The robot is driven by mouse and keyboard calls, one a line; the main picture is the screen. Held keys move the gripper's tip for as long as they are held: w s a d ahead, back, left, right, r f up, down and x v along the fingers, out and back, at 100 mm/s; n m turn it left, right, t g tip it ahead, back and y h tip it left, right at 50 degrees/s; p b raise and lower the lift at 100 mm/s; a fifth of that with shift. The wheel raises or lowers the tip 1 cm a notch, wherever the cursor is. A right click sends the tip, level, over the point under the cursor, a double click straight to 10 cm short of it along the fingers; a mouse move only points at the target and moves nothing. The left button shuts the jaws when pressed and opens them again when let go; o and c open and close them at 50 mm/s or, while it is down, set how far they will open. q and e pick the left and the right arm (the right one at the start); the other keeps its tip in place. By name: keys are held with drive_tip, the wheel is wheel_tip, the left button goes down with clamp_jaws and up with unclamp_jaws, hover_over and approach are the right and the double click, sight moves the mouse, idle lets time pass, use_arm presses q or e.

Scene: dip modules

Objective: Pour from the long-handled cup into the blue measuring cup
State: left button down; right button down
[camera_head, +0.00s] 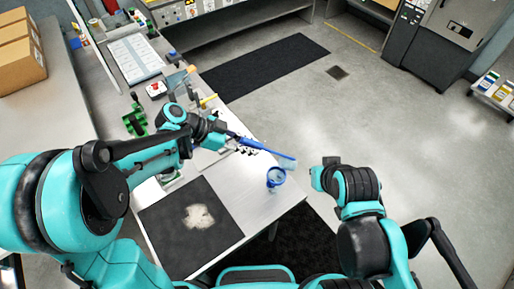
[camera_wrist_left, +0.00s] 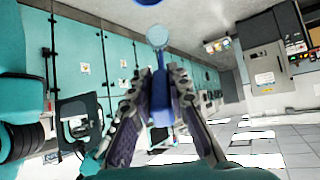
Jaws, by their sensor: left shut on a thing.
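My left gripper (camera_head: 245,146) is shut on the blue handle of the long-handled cup (camera_head: 288,163). The handle runs from the fingers to the right, and the pale cup end is above the table's right edge area. In the left wrist view the blue handle stands between the fingers, with the pale cup end (camera_wrist_left: 160,37) beyond them. The blue measuring cup (camera_head: 276,178) stands upright near the table's right corner. The long-handled cup's end is just above and right of it in the head view. I cannot tell what is inside either cup.
A dark mat (camera_head: 165,222) with a pale patch (camera_head: 199,216) lies at the table's front. Open floor lies to the right. My right arm is right of the table.

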use_arm(q)
drive_tip(key=shift+a+f+h+b, duration=0.55)
drive_tip(key=shift+f+b, duration=0.35)
drive_tip(key=shift+b, duration=0.65)
drive_tip(key=shift+a+f+h+b, duration=0.5)
drive_tip(key=shift+f+b, duration=0.4)
drive_tip(key=shift+b, duration=0.6)
drive_tip(key=shift+s, duration=0.1)
drive_tip(key=shift+f, duration=0.1)
drive_tip(key=shift+a+f+h+b, duration=0.35)
drive_tip(key=shift+f+b, duration=0.35)
drive_tip(key=shift+b, duration=0.65)
drive_tip(key=shift+a+f+h+b, duration=0.35)
drive_tip(key=shift+f+b, duration=0.4)
drive_tip(key=shift+b, duration=0.55)
drive_tip(key=shift+a+f+h+b, duration=0.2)
drive_tip(key=shift+f+h+b, duration=0.4)
drive_tip(key=shift+b, duration=0.75)
drive_tip(key=shift+f, duration=0.15)
drive_tip(key=shift+s+a+f+h+b, duration=0.1)
drive_tip(key=shift+a+f+h+b, duration=0.5)
drive_tip(key=shift+b, duration=1.25)
drive_tip(key=shift+w+a+f+h+b, duration=0.1)
drive_tip(key=shift+f+h+b, duration=0.6)
drive_tip(key=shift+f+b, duration=0.85)
drive_tip(key=shift+s+a+f+h+b, duration=0.1)
drive_tip(key=shift+a+f+h+b, duration=0.4)
drive_tip(key=shift+b, duration=1.6)
